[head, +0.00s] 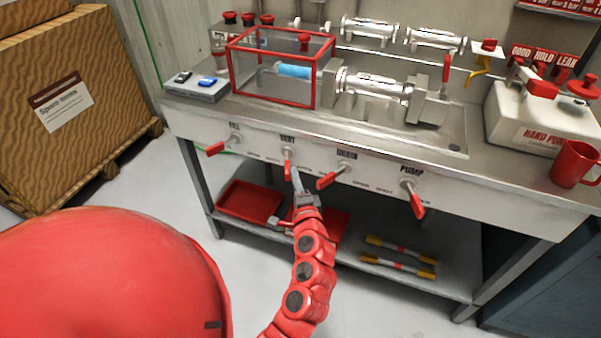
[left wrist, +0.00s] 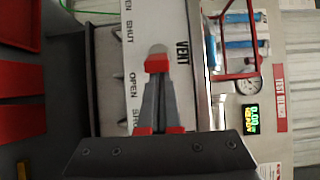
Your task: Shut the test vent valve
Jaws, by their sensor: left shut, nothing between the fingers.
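The vent valve (head: 287,160) is on the front panel of the bench, under the VENT label, second from the left. Its red lever points downward in the head view. In the left wrist view the lever's red end (left wrist: 157,64) shows close ahead of the fingertips, with a grey hub behind it and OPEN and SHUT printed beside it. My left gripper (head: 295,174) is shut and empty, just below and right of the lever; its fingers (left wrist: 158,82) also show in the left wrist view. I cannot tell whether they touch the lever. My right gripper is not in view.
Neighbouring levers are the leftmost valve (head: 222,146), the drain valve (head: 335,176) and the pump valve (head: 413,197). A red-framed clear box (head: 232,75) stands on the bench above. A red tray (head: 250,200) lies on the lower shelf. A red mug (head: 572,163) stands at the right.

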